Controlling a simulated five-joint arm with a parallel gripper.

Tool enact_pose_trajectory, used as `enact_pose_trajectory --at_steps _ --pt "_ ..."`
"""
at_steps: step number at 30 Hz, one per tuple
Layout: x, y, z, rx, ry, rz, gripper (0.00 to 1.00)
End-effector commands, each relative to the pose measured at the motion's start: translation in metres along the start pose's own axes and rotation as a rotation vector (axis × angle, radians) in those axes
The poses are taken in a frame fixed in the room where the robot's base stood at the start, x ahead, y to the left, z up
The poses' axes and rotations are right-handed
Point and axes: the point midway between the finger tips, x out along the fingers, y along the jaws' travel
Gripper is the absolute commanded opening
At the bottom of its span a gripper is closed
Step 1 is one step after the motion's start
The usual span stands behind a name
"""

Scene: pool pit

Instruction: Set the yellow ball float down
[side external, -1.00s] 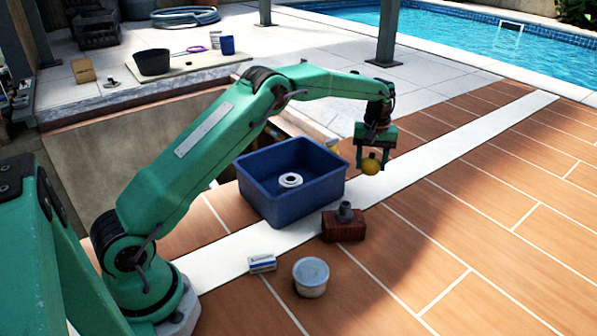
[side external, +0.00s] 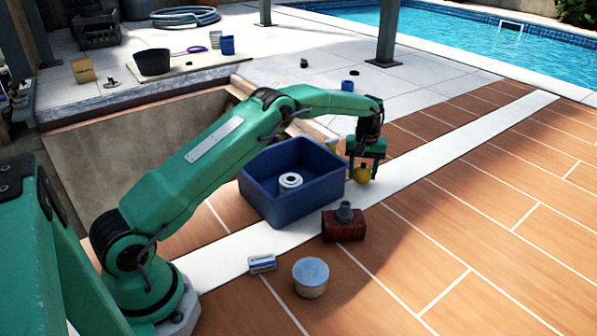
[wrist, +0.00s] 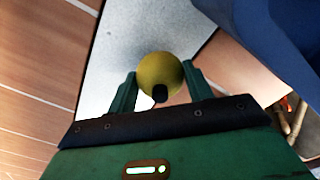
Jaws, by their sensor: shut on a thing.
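The yellow ball float (side external: 362,174) is a small yellow ball between the two green fingers of my gripper (side external: 362,172), just right of the blue crate. In the wrist view the ball float (wrist: 160,76) shows between the fingertips of my gripper (wrist: 158,88), with a dark fitting on its near side. My gripper is shut on it and points down. The ball is low over the white strip (side external: 420,173) in the tiled deck. I cannot tell whether it touches the surface.
The blue crate (side external: 288,206) with a white ring (side external: 290,181) inside stands left of my gripper. The deck to the right is clear.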

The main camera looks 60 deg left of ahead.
Motion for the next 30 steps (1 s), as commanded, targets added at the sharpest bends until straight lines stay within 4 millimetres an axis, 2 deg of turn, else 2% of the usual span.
enact_pose_trajectory --at_steps 15,16,19,30 --pt "0.0087 0.0 0.0002 0.0 0.0 0.0 0.29" --pt "0.009 0.0001 0.0001 0.0 0.0 0.0 0.52" --pt "0.0087 0.0 0.0001 0.0 0.0 0.0 0.72" --pt "0.0069 0.0001 0.0 0.0 0.001 0.0 0.72"
